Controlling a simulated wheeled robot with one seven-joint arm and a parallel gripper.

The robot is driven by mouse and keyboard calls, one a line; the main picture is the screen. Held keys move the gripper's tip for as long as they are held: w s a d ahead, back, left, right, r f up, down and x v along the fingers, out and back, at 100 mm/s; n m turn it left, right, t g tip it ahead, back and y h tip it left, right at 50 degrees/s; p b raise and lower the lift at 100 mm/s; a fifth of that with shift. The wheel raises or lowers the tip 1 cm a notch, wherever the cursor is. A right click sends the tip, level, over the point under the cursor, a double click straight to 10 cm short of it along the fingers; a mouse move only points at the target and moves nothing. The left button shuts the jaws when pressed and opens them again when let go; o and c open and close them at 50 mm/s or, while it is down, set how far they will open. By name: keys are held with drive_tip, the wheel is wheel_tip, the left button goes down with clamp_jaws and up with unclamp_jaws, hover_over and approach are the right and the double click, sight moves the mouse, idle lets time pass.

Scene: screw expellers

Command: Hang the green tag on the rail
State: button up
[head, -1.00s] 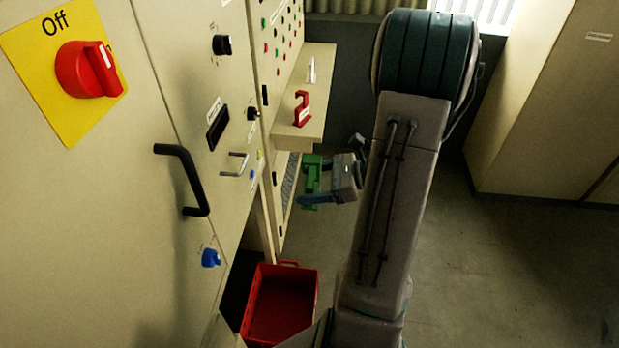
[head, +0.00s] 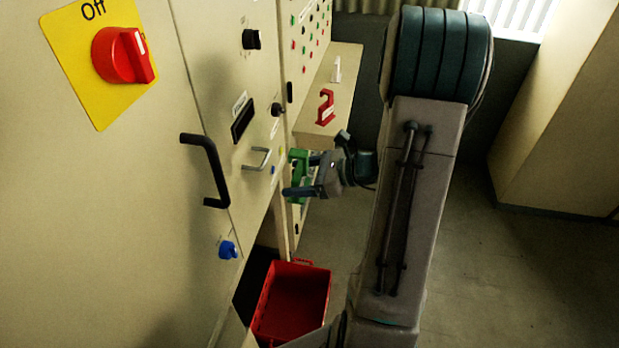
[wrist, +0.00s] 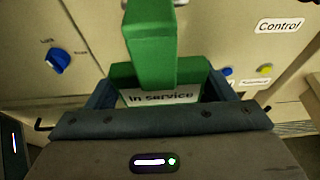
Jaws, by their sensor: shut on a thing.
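The green tag (head: 297,178) is held between the fingers of my gripper (head: 304,176), in front of the cabinet face. In the wrist view the green tag (wrist: 152,45) stands up between the two fingers (wrist: 160,97), with a white "In service" label on it. A silver U-shaped bar (head: 261,158), which looks like the rail, sticks out of the cabinet just left of the tag. In the head view a gap shows between tag and bar. I cannot make out the bar in the wrist view, where the tag and gripper cover the middle.
A black handle (head: 209,170) and a blue knob (head: 228,249) project from the cabinet left of the bar. A shelf (head: 345,100) behind the gripper holds a red tag (head: 325,107) and a white tag (head: 336,69). A red bin (head: 297,303) is on the floor below.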

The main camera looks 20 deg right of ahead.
drive_tip(key=shift+w+a, duration=0.75)
drive_tip(key=shift+a, duration=0.25)
drive_tip(key=shift+w+a, duration=0.7)
drive_tip(key=shift+a, duration=0.35)
drive_tip(key=shift+w+a, duration=0.75)
drive_tip(key=shift+a, duration=0.25)
drive_tip(key=shift+f+b, duration=0.8)
drive_tip(key=shift+b, duration=0.15)
drive_tip(key=o, duration=1)
drive_tip(key=shift+o, duration=0.2)
drive_tip(key=b+v, duration=0.2)
drive_tip(key=v, duration=1.2)
drive_tip(key=s+a+r+n+g+h, duration=0.1)
drive_tip(key=s+a+n+h, duration=0.4)
drive_tip(key=n, duration=0.7)
drive_tip(key=s+a+r+n+g+h, duration=0.1)
drive_tip(key=s+a+n+g+h, duration=0.3)
drive_tip(key=n, duration=0.9)
drive_tip(key=s+a+h, duration=0.2)
drive_tip(key=s, duration=0.2)
drive_tip(key=shift+s, duration=0.25)
